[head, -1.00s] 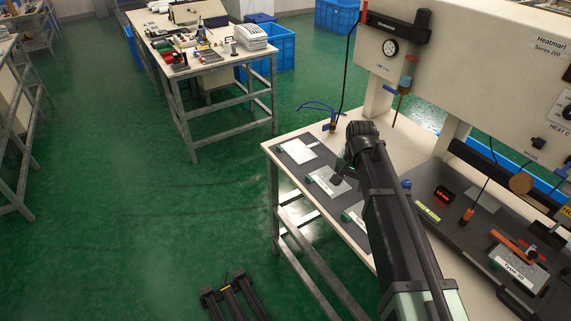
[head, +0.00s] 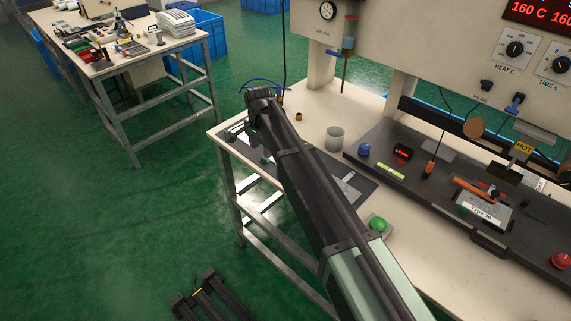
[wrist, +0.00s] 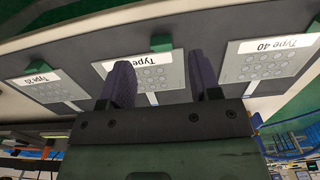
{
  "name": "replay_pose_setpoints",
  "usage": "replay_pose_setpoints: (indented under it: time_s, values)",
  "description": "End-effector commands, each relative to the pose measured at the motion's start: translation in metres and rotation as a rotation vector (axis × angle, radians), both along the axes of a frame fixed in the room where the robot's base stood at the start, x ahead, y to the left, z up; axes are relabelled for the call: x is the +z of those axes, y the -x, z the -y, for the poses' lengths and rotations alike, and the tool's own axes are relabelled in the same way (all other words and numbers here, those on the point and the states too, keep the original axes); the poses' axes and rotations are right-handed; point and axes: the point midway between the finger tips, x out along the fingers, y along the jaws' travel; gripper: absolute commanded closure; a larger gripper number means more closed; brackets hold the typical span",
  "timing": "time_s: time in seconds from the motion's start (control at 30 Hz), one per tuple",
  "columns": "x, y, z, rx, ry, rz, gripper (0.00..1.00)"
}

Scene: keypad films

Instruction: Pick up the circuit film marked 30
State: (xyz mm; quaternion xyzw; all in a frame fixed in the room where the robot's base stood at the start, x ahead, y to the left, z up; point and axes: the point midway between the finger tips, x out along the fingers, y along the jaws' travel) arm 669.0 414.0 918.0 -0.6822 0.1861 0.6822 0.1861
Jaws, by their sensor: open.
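In the wrist view, several grey circuit films with rows of round pads and white labels lie on a dark mat. The right film (wrist: 262,66) reads "Type 40". The left film (wrist: 48,90) has a Type label whose number looks like 20. The middle film (wrist: 152,74) shows "Type", but its number is hidden near my left finger. My gripper (wrist: 160,82) is open, with its two dark fingers apart in front of the middle film and nothing seen between them. In the head view, my arm hides the gripper and part of the films.
In the head view, a heat press with a "HOT" sign (head: 523,148) stands right; a plate labelled apparently "Type 30" (head: 484,214) lies on its bed with orange-handled tools. A grey cup (head: 334,138), a blue knob (head: 364,149) and a green button (head: 377,223) stand near my arm.

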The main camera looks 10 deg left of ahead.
Motion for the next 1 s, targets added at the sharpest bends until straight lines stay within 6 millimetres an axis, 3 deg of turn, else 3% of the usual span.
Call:
replay_pose_setpoints:
  time_s: [0.27, 0.53, 0.87, 1.0]
  values:
    - [-0.051, -0.001, 0.000, 0.000, 0.000, 0.000, 0.43]
    - [-0.049, -0.001, 0.000, 0.000, 0.000, 0.000, 0.43]
    - [-0.049, -0.001, 0.000, 0.000, 0.000, 0.000, 0.93]
    - [-0.049, -0.001, 0.000, 0.000, 0.000, 0.000, 0.96]
